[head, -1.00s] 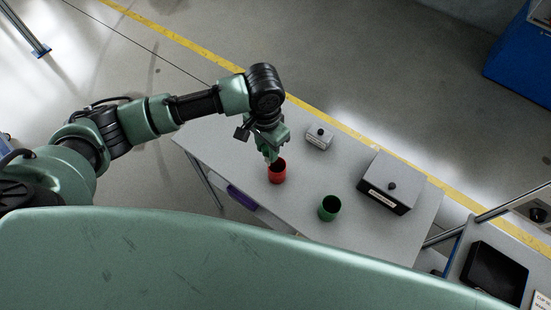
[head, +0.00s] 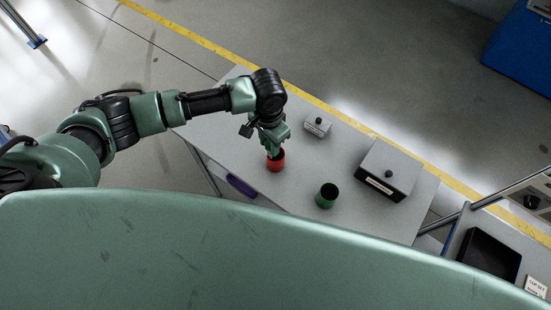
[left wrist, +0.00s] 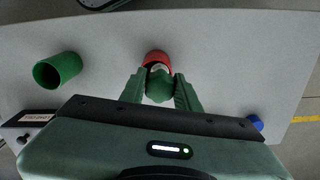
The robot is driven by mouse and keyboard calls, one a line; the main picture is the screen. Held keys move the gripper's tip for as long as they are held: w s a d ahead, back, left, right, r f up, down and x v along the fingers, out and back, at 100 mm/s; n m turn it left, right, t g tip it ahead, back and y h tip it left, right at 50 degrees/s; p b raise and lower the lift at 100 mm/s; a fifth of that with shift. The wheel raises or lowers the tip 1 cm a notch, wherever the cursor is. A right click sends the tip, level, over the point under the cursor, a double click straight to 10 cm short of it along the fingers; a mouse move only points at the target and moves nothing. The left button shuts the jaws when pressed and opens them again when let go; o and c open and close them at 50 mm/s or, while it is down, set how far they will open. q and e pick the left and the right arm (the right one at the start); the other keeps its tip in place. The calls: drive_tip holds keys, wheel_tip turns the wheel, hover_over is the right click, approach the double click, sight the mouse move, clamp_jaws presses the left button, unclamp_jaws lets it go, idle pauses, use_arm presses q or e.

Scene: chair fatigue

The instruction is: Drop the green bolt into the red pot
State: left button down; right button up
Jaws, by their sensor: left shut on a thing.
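The red pot (head: 276,165) stands on the grey table, and its rim also shows in the left wrist view (left wrist: 156,57). My left gripper (head: 274,152) is directly above the pot and hides most of its opening. In the left wrist view, the left gripper (left wrist: 159,86) is shut on the green bolt (left wrist: 157,84), which sits between the green fingers and overlaps the pot's near side. I cannot tell whether the bolt's lower end is inside the pot. In the head view the bolt is hidden. My right gripper is not in view.
A black tray (head: 488,255) is at the right.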

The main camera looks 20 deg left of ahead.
use_arm(q)
drive_tip(key=c, duration=0.9)
unclamp_jaws()
drive_tip(key=shift+c, duration=0.2)
wheel_tip(320, 180, up, 7)
drive_tip(key=shift+f+b, duration=0.1)
drive_tip(key=shift+b, duration=0.95)
drive_tip(key=shift+r, duration=0.55)
